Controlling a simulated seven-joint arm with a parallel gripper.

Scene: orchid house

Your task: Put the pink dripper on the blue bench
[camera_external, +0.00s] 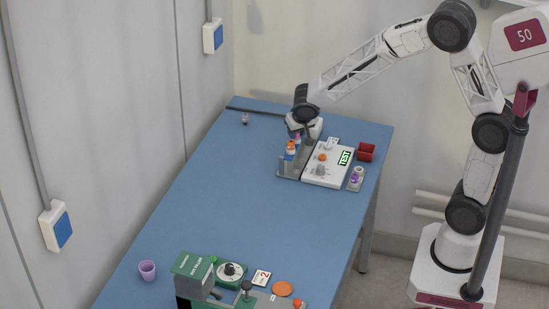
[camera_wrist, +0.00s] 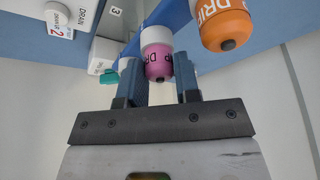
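The pink dripper (camera_wrist: 158,65), with a white end and dark tip, sits between the two fingers of my gripper (camera_wrist: 160,75) in the wrist view. I cannot tell whether the dripper is clear of the rack. An orange dripper (camera_wrist: 226,28) is right beside it.
The white TEST board (camera_external: 318,178), a red bin (camera_external: 367,152) and a purple-labelled bottle (camera_external: 356,178) stand right of the rack (camera_external: 287,173). A green machine (camera_external: 193,268), a lilac cup (camera_external: 147,270) and an orange disc (camera_external: 282,288) are at the near end. The bench's middle is clear.

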